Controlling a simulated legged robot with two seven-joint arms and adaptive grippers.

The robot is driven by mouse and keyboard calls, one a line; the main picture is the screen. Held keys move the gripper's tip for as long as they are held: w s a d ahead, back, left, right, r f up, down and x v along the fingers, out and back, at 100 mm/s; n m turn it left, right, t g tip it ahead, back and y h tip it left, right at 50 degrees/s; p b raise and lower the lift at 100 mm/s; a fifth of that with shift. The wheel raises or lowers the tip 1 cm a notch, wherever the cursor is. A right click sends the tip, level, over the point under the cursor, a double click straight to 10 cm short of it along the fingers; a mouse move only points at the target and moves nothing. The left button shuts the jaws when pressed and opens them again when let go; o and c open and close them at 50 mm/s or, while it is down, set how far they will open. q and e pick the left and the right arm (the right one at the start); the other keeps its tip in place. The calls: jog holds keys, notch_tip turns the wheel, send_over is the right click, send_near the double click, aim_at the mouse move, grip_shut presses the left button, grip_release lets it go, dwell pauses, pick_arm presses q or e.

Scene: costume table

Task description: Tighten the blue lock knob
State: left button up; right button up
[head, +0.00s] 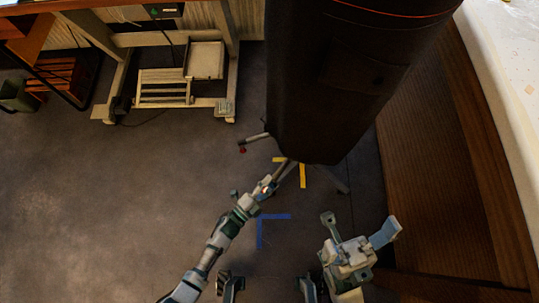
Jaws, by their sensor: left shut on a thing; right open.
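A tall black garment form (330,85) stands at the top centre and hides most of its stand. A stand leg (257,137) with a red tip sticks out at its lower left. My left gripper (268,184) is at the lower edge of the form, shut on a small part by the stand; its fingers cover that part. I cannot make out the blue lock knob. My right gripper (360,222) is open and empty, lower right of the form and apart from it, its two fingers spread.
Yellow tape (303,175) and blue tape (274,216) mark the floor. A wooden panel (430,170) with a pale top (510,80) closes off the right side. A wheeled table frame (165,102) stands at upper left.

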pick_arm(q)
jog(key=shift+s+a+f+m+g, duration=0.1)
jog(key=shift+f+m+g, duration=0.15)
jog(key=shift+m, duration=0.4)
jog(key=shift+s+a+f+m+g, duration=0.15)
jog(key=shift+f+m, duration=0.1)
jog(key=shift+m, duration=0.4)
jog(key=shift+d, duration=0.15)
jog(key=o, duration=1.2)
jog(key=shift+c, duration=0.2)
jog(key=shift+w+r, duration=0.15)
jog(key=shift+r, duration=0.05)
jog(key=v, duration=1.2)
